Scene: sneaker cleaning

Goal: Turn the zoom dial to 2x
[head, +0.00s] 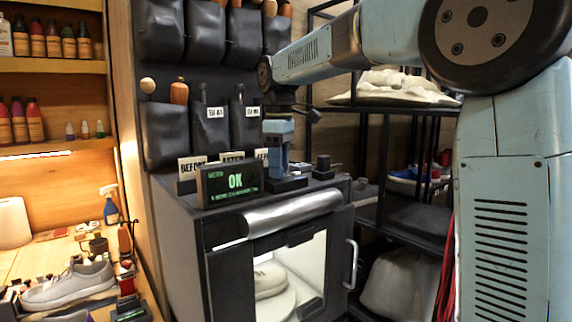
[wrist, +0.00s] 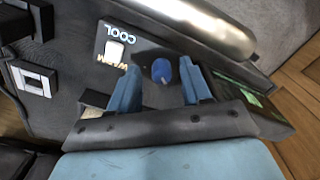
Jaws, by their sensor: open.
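A small blue round knob (wrist: 161,70), which looks like the zoom dial, sits on a dark panel in the wrist view. A short lighter mark shows near its lower edge; no 2x marking can be read. My gripper (wrist: 160,82) is open, with one blue finger on each side of the knob and a gap visible on both sides. The knob is hidden there.
A white COOL/WARM switch (wrist: 115,52) lies left of the knob in the wrist view. BEFORE and AFTER cards (head: 191,168) stand behind the display. A lit chamber holds a pale shoe (head: 269,280).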

